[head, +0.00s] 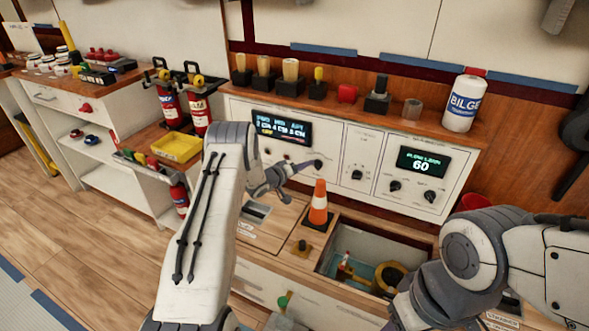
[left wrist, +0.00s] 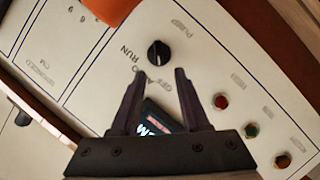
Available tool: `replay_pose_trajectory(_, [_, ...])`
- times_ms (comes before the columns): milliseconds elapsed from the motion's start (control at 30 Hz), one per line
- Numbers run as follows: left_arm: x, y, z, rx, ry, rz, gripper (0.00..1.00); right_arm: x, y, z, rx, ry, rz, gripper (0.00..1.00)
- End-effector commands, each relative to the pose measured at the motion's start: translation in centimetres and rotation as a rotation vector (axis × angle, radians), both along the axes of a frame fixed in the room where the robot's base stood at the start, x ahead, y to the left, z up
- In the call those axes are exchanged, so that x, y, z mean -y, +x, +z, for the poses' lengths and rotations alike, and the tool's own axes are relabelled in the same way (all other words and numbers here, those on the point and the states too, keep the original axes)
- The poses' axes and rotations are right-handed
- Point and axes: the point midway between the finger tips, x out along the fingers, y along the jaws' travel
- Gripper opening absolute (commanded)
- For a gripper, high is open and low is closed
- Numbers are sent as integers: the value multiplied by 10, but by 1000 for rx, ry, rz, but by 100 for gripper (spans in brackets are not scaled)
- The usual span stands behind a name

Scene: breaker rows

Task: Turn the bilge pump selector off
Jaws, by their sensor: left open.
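I cannot tell which label the mark points to. My left gripper (left wrist: 158,75) is open and empty in the left wrist view. Its fingertips lie just short of the knob in the picture; no contact is clear. In the head view the left gripper (head: 290,174) is in front of the white control panel (head: 330,140), below its left display. My right arm enters at the lower right; its gripper does not show.
An orange cone (head: 318,205) stands close to the left gripper. An open bin (head: 335,262) lies in the counter below. Other knobs (head: 395,186) and a display (head: 421,162) are to the right.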

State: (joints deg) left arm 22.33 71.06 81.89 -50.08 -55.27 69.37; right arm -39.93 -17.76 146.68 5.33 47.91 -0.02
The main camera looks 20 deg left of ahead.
Motion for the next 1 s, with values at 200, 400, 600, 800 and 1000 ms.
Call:
replay_pose_trajectory(200, [-15,-40,14,0,-2,4,45,0,0,9,0,0,0,50])
replay_pose_trajectory(400, [-21,-60,18,-1,-1,3,45,0,0,11,0,0,0,50])
replay_pose_trajectory(600, [-22,-64,19,1,0,1,45,0,0,11,0,0,0,50])
replay_pose_trajectory(800, [-22,-64,18,1,0,1,45,0,0,11,0,0,0,50])
replay_pose_trajectory(1000, [-19,-62,21,-4,11,-1,45,0,0,11,0,0,0,50])
